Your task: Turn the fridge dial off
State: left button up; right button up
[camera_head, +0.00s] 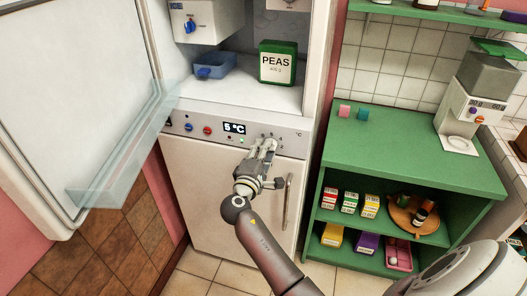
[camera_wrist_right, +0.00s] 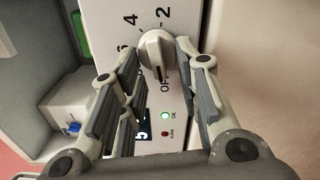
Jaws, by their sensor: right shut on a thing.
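The fridge dial (camera_wrist_right: 156,52) is a round, pale grey knob with a raised ridge on the fridge's control strip. In the head view the gripper hides the dial. The fridge display (camera_head: 234,128) reads 5 °C. My left gripper is not in view.
The fridge door (camera_head: 80,90) stands open at the left. Above the strip are a green PEAS box (camera_head: 277,63) and a blue bin (camera_head: 213,66). A vertical handle (camera_head: 288,202) is just right of my right gripper. A green shelf (camera_head: 415,150) with small packs stands at the right.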

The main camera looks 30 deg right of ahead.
jog(key=shift+r, duration=0.15)
jog(key=o, duration=0.9)
jog(key=shift+w, duration=0.1)
jog(key=v, duration=1.2)
jog(key=shift+d+f, duration=0.1)
jog(key=shift+f, duration=0.15)
